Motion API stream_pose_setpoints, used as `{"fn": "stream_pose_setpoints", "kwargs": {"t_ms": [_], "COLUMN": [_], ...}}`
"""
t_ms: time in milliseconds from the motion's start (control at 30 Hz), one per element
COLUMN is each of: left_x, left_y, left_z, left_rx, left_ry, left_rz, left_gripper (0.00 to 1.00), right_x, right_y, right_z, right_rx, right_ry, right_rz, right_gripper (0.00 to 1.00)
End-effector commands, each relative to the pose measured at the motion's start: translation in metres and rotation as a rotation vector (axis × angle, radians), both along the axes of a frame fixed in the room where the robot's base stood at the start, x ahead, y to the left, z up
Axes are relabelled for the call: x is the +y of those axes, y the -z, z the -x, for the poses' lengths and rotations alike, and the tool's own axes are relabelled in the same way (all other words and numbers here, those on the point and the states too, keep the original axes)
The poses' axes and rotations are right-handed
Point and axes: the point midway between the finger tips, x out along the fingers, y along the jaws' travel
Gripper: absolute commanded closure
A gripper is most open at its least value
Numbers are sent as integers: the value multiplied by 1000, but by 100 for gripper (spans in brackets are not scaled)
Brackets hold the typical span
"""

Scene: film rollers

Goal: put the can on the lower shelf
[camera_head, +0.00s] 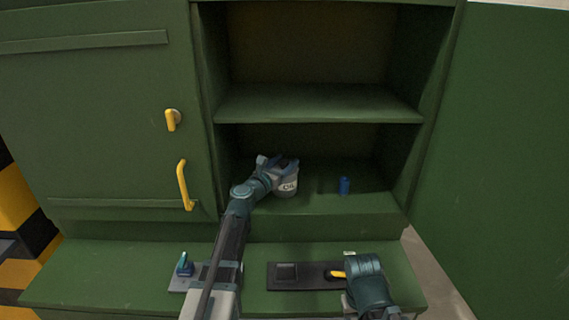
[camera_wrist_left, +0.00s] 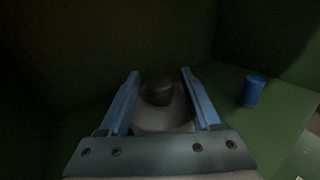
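The can (camera_head: 287,188) is pale grey with dark lettering and stands on the floor of the lower shelf, left of the middle. My left gripper (camera_head: 288,163) reaches in from the left and is around the can's upper part. In the left wrist view the can (camera_wrist_left: 162,118), with its dark top, is between the two blue fingers, which are well apart. Narrow gaps seem to show beside it, but whether the fingers touch it lower down is hidden. The lower shelf (camera_head: 320,205) is the bottom compartment of the green cabinet. My right gripper's fingers do not show.
A small blue cylinder (camera_head: 344,186) stands right of the can; it also shows in the left wrist view (camera_wrist_left: 253,90). The middle shelf board (camera_head: 318,104) is overhead. A closed door with yellow handles (camera_head: 185,185) is at left. The front ledge (camera_head: 110,275) carries dark fittings.

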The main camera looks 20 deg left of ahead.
Motion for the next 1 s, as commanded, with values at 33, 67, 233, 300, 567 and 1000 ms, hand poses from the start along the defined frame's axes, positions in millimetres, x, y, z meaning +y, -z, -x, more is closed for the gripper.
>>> {"fn": "stream_pose_setpoints", "kwargs": {"t_ms": [33, 67, 233, 300, 567, 1000], "left_x": [0, 0, 0, 3, 16, 31], "left_y": [0, 0, -6, -3, -3, -3], "left_z": [0, 0, 1, 13, 67, 115], "left_rx": [0, 0, 0, 0, 0, 0], "left_ry": [0, 0, 0, -2, -2, -1], "left_rz": [0, 0, 0, 0, 0, 0], "left_gripper": [35, 35, 35, 35, 35, 35], "right_x": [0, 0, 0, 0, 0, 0], "right_y": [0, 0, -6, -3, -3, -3], "right_z": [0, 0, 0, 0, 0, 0], "right_rx": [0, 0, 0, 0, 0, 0], "right_ry": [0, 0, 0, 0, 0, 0], "right_rz": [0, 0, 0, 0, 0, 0], "right_gripper": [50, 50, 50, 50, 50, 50]}}
